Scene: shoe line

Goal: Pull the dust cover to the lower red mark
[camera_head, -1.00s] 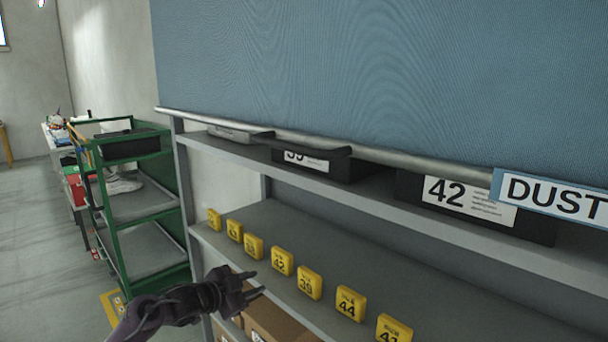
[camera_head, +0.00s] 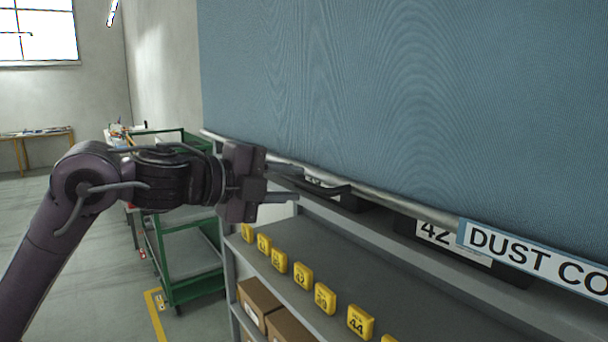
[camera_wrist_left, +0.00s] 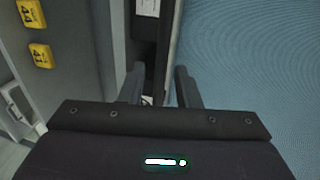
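The dust cover (camera_head: 400,90) is a blue sheet hanging over the upper part of the rack. A grey bar (camera_head: 400,205) runs along its lower edge, with a label (camera_head: 535,258) reading "DUST CO" at the right and a dark handle (camera_head: 335,188) toward the left. My left gripper (camera_head: 298,182) is at the bar's left part, beside the handle, fingers pointing right. In the left wrist view its fingers (camera_wrist_left: 160,80) are apart, with the cover's edge (camera_wrist_left: 171,45) seen between them; contact cannot be told. No red mark shows. My right gripper is not in view.
A rack shelf (camera_head: 300,245) below the bar carries several yellow number blocks (camera_head: 325,298) along its front edge. A box labelled 42 (camera_head: 435,235) sits behind the bar. Cardboard boxes (camera_head: 258,300) are lower down. A green cart (camera_head: 185,255) stands left of the rack.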

